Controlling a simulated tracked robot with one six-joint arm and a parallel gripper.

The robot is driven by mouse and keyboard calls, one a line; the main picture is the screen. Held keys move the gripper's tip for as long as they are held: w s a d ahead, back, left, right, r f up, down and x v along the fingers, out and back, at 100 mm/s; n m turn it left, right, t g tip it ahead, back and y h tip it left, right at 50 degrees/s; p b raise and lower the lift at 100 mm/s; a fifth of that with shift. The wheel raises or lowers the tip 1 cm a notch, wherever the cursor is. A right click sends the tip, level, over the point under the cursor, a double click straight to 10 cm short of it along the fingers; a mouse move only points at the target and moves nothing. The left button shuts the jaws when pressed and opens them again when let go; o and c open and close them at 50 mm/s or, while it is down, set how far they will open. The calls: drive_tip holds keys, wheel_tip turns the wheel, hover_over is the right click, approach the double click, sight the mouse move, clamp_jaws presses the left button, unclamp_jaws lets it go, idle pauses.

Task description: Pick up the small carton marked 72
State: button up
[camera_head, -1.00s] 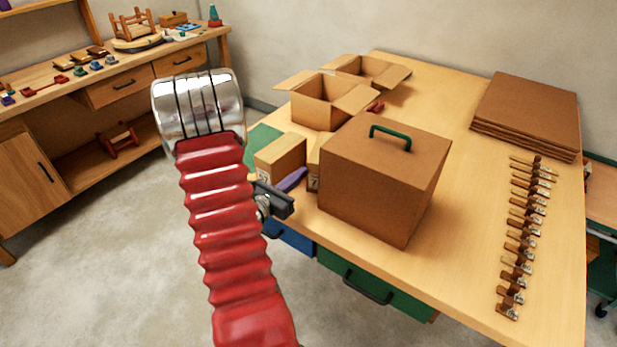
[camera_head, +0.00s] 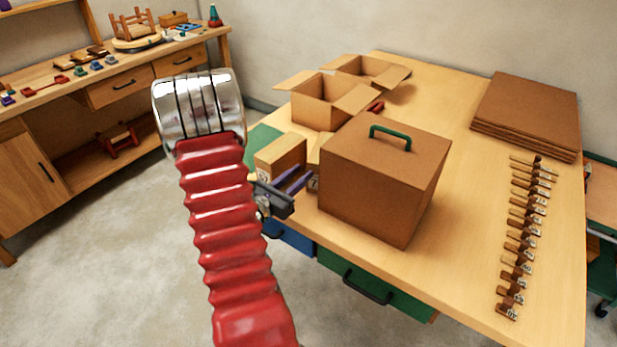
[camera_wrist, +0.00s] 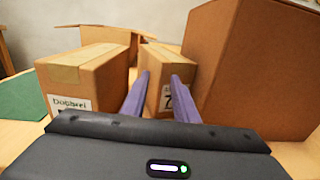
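A small carton (camera_head: 315,150) stands between a tan carton (camera_head: 281,156) on its left and a large brown box (camera_head: 378,180) on its right. In the wrist view the small carton (camera_wrist: 162,61) has a label whose visible digit reads 7; the rest is hidden behind my right finger. My gripper (camera_head: 304,174) is open, its two purple fingers apart and pointing at the small carton's front. In the wrist view my gripper (camera_wrist: 161,76) has nothing held between its fingers. I cannot tell whether the fingertips touch the carton.
The large box, with a green handle (camera_head: 390,135), crowds the right side. The left carton (camera_wrist: 85,80) has a label reading "Dogbarei" or similar. Open boxes (camera_head: 325,102) stand behind. Flat cardboard (camera_head: 527,108) and a row of small numbered pieces (camera_head: 522,240) lie at right.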

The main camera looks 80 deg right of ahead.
drive_tip(key=o, duration=0.8)
drive_tip(key=shift+o, duration=0.2)
drive_tip(key=v, duration=1.4)
drive_tip(key=shift+d, duration=0.1)
